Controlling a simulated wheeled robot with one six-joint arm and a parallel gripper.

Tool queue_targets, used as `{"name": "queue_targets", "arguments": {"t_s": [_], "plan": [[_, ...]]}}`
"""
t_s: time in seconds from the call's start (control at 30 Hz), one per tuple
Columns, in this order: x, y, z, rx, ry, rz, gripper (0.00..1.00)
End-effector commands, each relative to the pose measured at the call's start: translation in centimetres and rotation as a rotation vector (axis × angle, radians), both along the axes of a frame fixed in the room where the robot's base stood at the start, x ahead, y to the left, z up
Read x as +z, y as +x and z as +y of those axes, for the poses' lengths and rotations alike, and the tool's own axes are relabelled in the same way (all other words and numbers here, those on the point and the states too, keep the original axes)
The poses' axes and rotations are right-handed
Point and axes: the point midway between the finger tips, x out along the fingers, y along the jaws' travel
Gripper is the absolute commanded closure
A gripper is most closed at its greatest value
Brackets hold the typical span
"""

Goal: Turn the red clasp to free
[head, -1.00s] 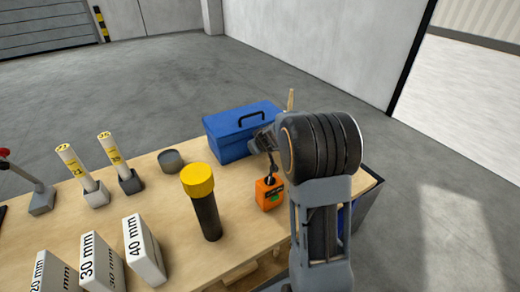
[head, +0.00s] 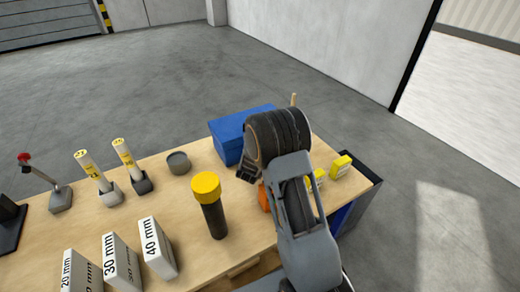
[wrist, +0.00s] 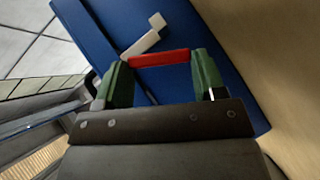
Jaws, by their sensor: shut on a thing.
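The red clasp (wrist: 159,58) shows in the wrist view as a short red bar on the blue toolbox (wrist: 105,33). My gripper (wrist: 163,70) has its two green fingertips at the two ends of the red bar and is shut on it. A pale grey angled piece (wrist: 146,37) lies just beyond the bar. In the head view the blue toolbox (head: 225,143) stands at the back of the workbench, partly behind my arm. The clasp is hidden there, and only a dark part of my gripper (head: 250,173) shows.
A black cylinder with a yellow cap (head: 206,188) stands on the workbench (head: 190,235) left of my arm. An orange box (head: 263,196) is mostly behind the arm. A yellow box (head: 341,166) is to the right. A grey round tin (head: 178,163) sits left of the toolbox.

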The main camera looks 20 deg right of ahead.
Motion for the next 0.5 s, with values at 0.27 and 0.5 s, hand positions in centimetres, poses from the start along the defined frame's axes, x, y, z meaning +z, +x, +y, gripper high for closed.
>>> {"name": "queue_targets", "arguments": {"t_s": [0.27, 0.5], "plan": [[-0.46, -0.1, 0.09, 0.0, -0.09, -0.006, 0.6], [-0.43, -0.12, 0.08, -0.002, -0.113, -0.009, 0.6]]}}
